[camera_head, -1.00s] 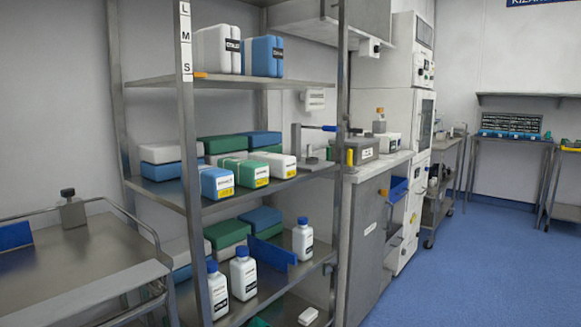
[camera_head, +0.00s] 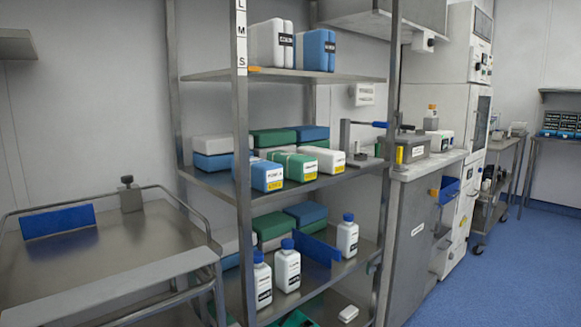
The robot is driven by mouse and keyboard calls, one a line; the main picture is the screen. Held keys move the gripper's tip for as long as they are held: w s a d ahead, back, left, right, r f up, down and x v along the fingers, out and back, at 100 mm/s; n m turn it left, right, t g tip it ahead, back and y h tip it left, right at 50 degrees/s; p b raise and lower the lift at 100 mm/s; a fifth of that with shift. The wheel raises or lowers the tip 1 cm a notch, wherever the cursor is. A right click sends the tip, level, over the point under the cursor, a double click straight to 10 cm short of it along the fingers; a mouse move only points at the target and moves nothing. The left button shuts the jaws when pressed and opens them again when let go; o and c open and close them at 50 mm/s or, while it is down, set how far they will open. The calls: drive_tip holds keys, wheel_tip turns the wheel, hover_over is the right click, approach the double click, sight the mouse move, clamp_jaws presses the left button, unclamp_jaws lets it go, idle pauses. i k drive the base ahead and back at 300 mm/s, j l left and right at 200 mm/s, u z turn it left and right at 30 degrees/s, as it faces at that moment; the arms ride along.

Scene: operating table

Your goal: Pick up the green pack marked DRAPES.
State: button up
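A green pack (camera_head: 294,160) with a white and yellow label lies at the front of the middle shelf (camera_head: 215,182). It sits between a blue pack (camera_head: 267,174) on its left and a white pack (camera_head: 323,157) on its right, both close beside it. Its label is too small to read, so I cannot tell whether it says DRAPES. More green packs (camera_head: 275,138) lie stacked behind, with no label visible. Another green pack (camera_head: 270,226) is on the shelf below. My gripper is not in view.
A shelf post (camera_head: 242,150) stands at the front left. White bottles (camera_head: 287,267) and a blue divider (camera_head: 318,249) are on the lower shelf. A steel cart (camera_head: 110,245) stands left. A counter (camera_head: 430,166) adjoins right. Blue floor (camera_head: 515,270) is clear at right.

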sight(300, 168)
drive_tip(key=i+l+u, duration=0.35)
drive_tip(key=i+l, duration=0.15)
drive_tip(key=l, duration=0.2)
drive_tip(key=i, duration=0.95)
